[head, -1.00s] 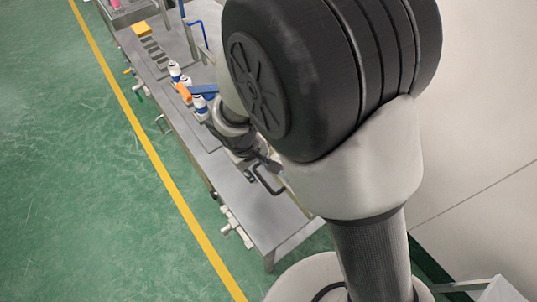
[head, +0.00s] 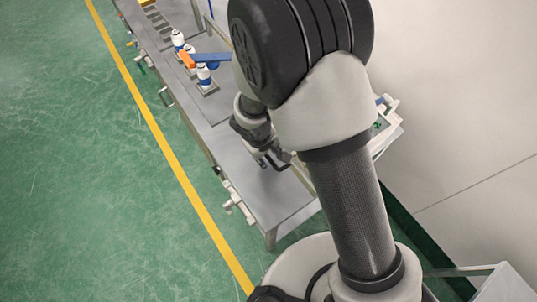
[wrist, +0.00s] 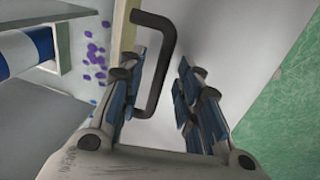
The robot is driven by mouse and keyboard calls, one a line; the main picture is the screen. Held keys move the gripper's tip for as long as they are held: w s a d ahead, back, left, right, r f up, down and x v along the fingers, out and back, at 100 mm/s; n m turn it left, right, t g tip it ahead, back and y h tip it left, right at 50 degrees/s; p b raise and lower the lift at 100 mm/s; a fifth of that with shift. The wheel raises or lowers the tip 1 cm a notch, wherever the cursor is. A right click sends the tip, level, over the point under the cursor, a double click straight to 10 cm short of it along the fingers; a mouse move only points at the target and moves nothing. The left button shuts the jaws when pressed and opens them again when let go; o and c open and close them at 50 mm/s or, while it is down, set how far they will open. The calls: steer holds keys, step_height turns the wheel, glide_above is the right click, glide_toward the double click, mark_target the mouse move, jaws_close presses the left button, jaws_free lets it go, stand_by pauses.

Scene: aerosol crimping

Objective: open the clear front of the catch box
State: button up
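My gripper (wrist: 161,66) is open, with blue-padded fingers on both sides of the upright bar of a dark C-shaped handle (wrist: 170,50). The left finger overlaps the handle's lower part in the wrist view; I cannot tell if it touches. The handle stands out from a pale yellow edge strip (wrist: 128,35), apparently the edge of the catch box's front. Several purple bits (wrist: 95,58) lie left of that strip. In the head view my gripper (head: 262,158) is low over the near end of the bench, and my arm hides most of the box.
The grey steel bench (head: 205,140) runs along a yellow floor line (head: 160,140). White-and-blue cans (head: 203,74) and an orange part (head: 187,60) stand farther along it. A white-and-blue cylinder (wrist: 22,52) is at the wrist view's left edge. Green floor (head: 80,180) is clear.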

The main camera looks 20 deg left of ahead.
jaws_close()
stand_by(0.6)
